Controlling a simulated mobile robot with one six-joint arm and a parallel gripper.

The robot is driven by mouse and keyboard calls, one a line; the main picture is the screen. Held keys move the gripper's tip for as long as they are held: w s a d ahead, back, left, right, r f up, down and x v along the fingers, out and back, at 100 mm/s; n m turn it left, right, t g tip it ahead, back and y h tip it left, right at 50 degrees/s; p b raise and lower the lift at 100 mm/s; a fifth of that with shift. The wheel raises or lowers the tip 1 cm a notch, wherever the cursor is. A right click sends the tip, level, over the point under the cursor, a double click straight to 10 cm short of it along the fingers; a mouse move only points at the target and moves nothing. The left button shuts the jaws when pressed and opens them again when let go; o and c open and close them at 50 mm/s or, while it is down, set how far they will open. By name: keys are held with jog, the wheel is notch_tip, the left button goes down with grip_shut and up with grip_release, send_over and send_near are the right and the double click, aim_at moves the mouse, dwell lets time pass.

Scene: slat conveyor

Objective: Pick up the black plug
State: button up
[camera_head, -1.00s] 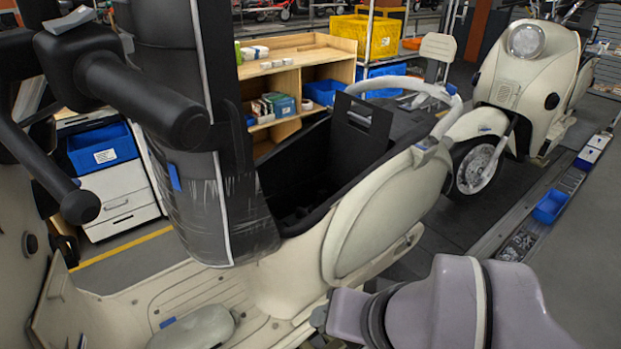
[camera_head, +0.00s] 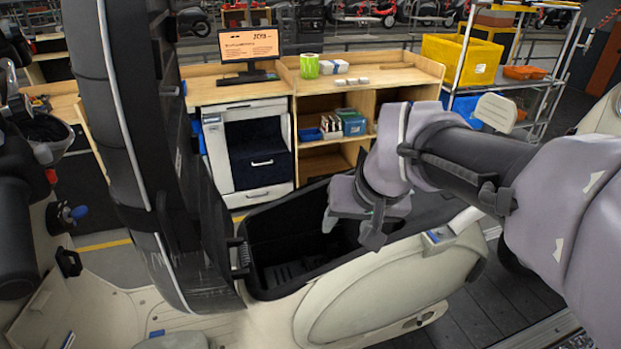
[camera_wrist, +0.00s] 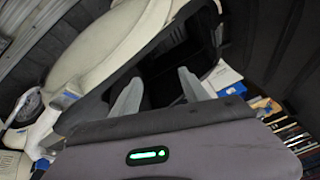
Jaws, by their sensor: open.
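The open black storage compartment (camera_head: 262,222) of a cream scooter (camera_head: 380,290) lies in the middle of the head view. I cannot make out the black plug in either view; the inside of the compartment is very dark, with some ribbed black shapes on its floor. My gripper (camera_head: 351,232) is over the right part of the compartment, its fingers pointing down. In the wrist view my gripper (camera_wrist: 160,84) shows two separate grey fingers with nothing between them, facing the dark opening.
A tall dark seat (camera_head: 110,130) stands up at the compartment's left side. A wooden workbench (camera_head: 290,85) with a monitor (camera_head: 250,50) and a shelf of boxes is behind. A yellow crate (camera_head: 460,58) sits on a rack at the back right.

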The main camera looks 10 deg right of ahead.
jog(key=w+d+f+n, duration=0.1)
jog(key=w+f, duration=0.2)
jog(key=w, duration=0.4)
jog(key=n+g, duration=0.2)
send_near(333, 247)
jog(key=shift+h, duration=0.4)
jog(key=b+x, duration=0.2)
jog(key=a+b+x, duration=0.1)
jog(key=x, duration=0.1)
jog(key=shift+f+b, duration=0.35)
jog(key=shift+b, duration=0.05)
jog(key=b+x, duration=0.2)
jog(key=x, duration=0.3)
jog(key=shift+w+d+f, duration=0.2)
jog(key=shift+f, duration=0.15)
jog(key=shift+r, duration=0.15)
grip_shut()
